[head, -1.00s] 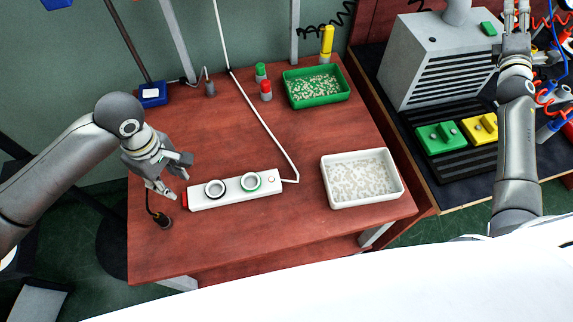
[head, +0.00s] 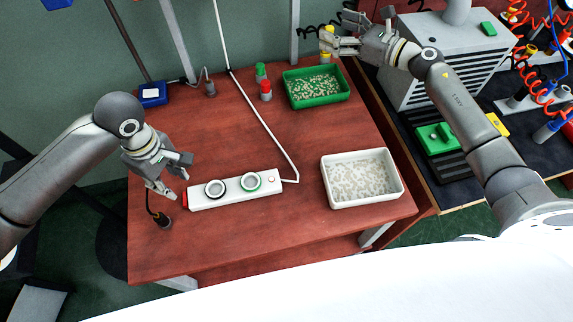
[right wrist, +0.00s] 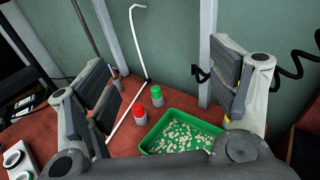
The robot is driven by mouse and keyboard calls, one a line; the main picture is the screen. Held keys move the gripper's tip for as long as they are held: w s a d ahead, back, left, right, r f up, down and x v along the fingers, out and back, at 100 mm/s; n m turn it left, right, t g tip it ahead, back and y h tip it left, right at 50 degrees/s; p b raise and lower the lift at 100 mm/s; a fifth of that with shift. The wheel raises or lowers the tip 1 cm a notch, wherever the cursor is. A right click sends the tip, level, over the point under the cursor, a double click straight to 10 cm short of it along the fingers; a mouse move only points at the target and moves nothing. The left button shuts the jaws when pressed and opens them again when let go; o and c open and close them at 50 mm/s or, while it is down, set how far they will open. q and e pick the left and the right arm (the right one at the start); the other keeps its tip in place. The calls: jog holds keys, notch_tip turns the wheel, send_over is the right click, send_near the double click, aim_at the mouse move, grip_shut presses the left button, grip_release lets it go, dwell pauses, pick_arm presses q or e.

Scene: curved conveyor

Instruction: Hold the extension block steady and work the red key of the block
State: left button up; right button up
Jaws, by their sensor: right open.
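The white extension block (head: 235,190) lies on the red-brown table with two round sockets on top. A red part (head: 185,200) sits at its left end, and a small round button (head: 271,180) shows near its right end; I cannot tell for sure which is the key. My left gripper (head: 177,177) is open and empty just above and left of the block's left end, seemingly apart from it. My right gripper (head: 325,42) is open and empty near the table's back right corner, far from the block.
A green tray (head: 318,101) and a white tray (head: 328,195) stand on the right of the table. A green-topped bottle (head: 260,72) and a red-topped bottle (head: 266,91) stand behind.

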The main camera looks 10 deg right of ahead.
jog(key=s+a+f+n+g+y, duration=0.2)
jog(key=s+a+f+n+g, duration=0.35)
jog(key=s+a+f, duration=0.35)
jog(key=n+g+y, duration=0.1)
jog(key=n+g, duration=0.3)
jog(key=g, duration=0.4)
send_near(244, 185)
jog(key=x, duration=0.6)
jog(key=f+x, duration=0.1)
jog(key=x, duration=0.2)
jog(key=shift+w+f, duration=0.1)
jog(key=shift+w, duration=0.25)
jog(key=c, duration=1.4)
jog(key=o, duration=0.6)
jog(key=shift+c, duration=0.2)
jog(key=c, duration=0.6)
pick_arm(q)
grip_shut()
pick_arm(e)
jog(key=shift+d, duration=0.1)
